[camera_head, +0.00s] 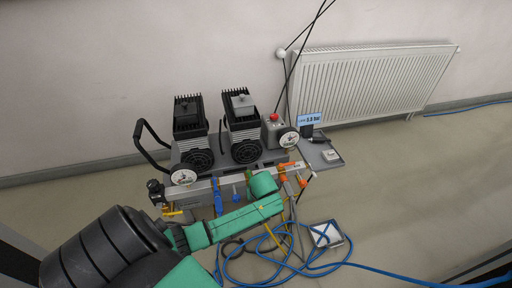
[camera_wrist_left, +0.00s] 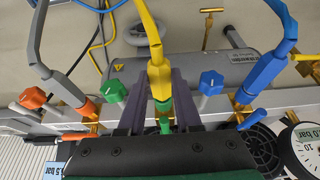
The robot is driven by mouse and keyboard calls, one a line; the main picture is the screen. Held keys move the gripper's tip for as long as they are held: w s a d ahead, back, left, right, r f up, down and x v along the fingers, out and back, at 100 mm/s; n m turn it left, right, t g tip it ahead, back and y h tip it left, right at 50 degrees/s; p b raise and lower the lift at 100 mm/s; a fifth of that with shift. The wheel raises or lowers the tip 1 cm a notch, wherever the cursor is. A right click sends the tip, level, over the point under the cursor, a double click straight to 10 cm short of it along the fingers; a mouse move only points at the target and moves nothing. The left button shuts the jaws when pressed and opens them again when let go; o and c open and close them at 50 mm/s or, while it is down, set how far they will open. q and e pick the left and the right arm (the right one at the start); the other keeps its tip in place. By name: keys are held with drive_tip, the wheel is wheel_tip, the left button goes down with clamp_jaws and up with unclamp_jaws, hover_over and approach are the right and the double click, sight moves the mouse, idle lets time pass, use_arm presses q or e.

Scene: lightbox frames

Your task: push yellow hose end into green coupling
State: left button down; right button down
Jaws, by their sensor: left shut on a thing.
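In the left wrist view my left gripper (camera_wrist_left: 167,100) is shut on the yellow hose end (camera_wrist_left: 160,78), with a dark finger on each side of it. The yellow hose bends up and away from it. The green coupling (camera_wrist_left: 165,126) shows just below the hose end, between the fingers and close to the gripper body. The two look in line; I cannot tell how deep the hose end sits, as the fingers partly hide the joint. In the head view my green left wrist (camera_head: 264,184) hides the fingertips and the coupling. My right gripper is not in view.
A green valve knob (camera_wrist_left: 115,92) and orange knob (camera_wrist_left: 33,98) are left of the fingers; a blue knob (camera_wrist_left: 211,82) and blue hose connector (camera_wrist_left: 262,75) are right. The compressor (camera_head: 243,125) stands behind. Loose blue hose (camera_head: 300,268) lies on the floor.

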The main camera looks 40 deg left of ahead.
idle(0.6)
use_arm(q)
drive_tip(key=shift+p, duration=0.4)
drive_tip(key=shift+w+a, duration=0.15)
drive_tip(key=shift+a, duration=0.05)
drive_tip(key=c, duration=0.5)
unclamp_jaws()
drive_tip(key=p+v, duration=0.4)
drive_tip(key=v, duration=1)
drive_tip(key=shift+d+r+p, duration=0.15)
drive_tip(key=shift+r+p, duration=0.05)
drive_tip(key=shift+p, duration=0.15)
